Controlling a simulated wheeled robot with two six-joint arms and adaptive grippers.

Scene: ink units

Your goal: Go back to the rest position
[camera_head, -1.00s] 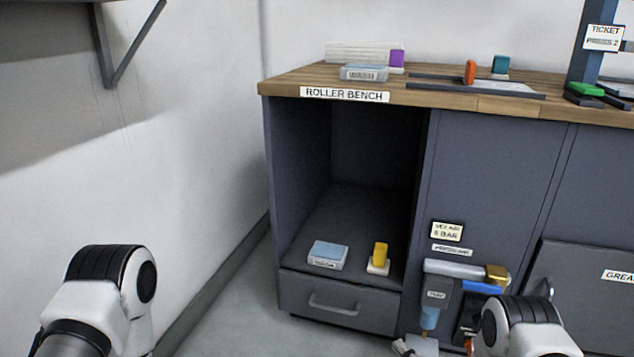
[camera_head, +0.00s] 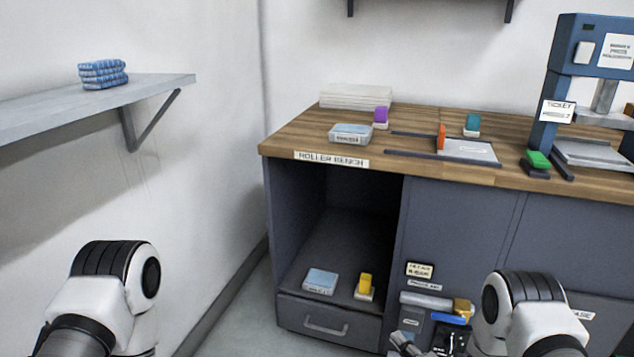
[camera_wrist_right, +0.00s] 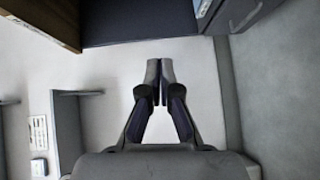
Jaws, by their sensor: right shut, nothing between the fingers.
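My right gripper (camera_head: 405,345) shows at the bottom of the head view, low in front of the roller bench (camera_head: 285,215). In the right wrist view its fingertips (camera_wrist_right: 160,75) are together with nothing between them. My right arm comes in from the lower right. My left arm shows at the lower left of the head view, but its gripper is out of frame.
The bench's wooden top (camera_head: 290,130) bears a light blue box (camera_head: 350,133), a purple-topped block (camera_head: 381,117) and a press (camera_head: 565,60). The open bay holds another blue box (camera_head: 320,281) and a yellow block (camera_head: 364,285). A shelf (camera_head: 160,88) juts from the left wall.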

